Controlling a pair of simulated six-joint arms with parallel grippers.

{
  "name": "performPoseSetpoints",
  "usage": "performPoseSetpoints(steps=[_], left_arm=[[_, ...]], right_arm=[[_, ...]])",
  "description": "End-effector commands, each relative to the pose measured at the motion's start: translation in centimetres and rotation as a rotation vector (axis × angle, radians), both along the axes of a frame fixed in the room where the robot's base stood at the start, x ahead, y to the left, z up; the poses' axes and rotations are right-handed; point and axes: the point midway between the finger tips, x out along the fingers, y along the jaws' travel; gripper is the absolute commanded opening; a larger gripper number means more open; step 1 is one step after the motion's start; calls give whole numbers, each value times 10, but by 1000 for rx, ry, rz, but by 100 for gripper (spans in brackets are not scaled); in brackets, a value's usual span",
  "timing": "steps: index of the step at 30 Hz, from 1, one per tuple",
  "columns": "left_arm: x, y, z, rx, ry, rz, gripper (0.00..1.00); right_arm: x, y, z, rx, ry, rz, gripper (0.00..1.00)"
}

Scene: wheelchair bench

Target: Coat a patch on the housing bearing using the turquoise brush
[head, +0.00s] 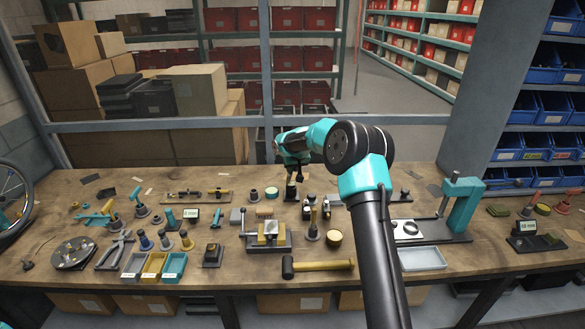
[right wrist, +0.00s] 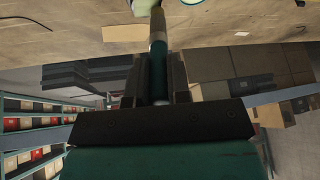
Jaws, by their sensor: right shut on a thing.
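My right gripper (head: 291,184) is over the middle back of the bench, pointing down, with its arm reaching in from the lower right. In the right wrist view its jaws (right wrist: 158,82) are shut on a slim dark turquoise handle, the brush (right wrist: 158,68). The brush's far end lies near the wooden bench top, with a pale part at the top edge of that view. In the head view the brush is too small to make out. I cannot tell which part is the housing bearing; a round metal plate with several openings (head: 73,253) lies at the front left. My left gripper is not in view.
A vise (head: 268,236) stands at the middle, with a mallet (head: 317,265) in front. Small bottles (head: 310,208) stand close right of my right gripper. A turquoise press (head: 462,207) stands at the right. Three small bins (head: 153,266) sit at the front left.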

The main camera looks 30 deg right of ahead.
Motion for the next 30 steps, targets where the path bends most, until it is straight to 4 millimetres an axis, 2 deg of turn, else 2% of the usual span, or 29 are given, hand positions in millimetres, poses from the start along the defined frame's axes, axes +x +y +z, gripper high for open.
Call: performPoseSetpoints(steps=[15,30], left_arm=[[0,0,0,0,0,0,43],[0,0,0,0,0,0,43]], right_arm=[[-9,-16,-1,0,-1,0,0],[-5,-9,-1,0,0,1,0]])
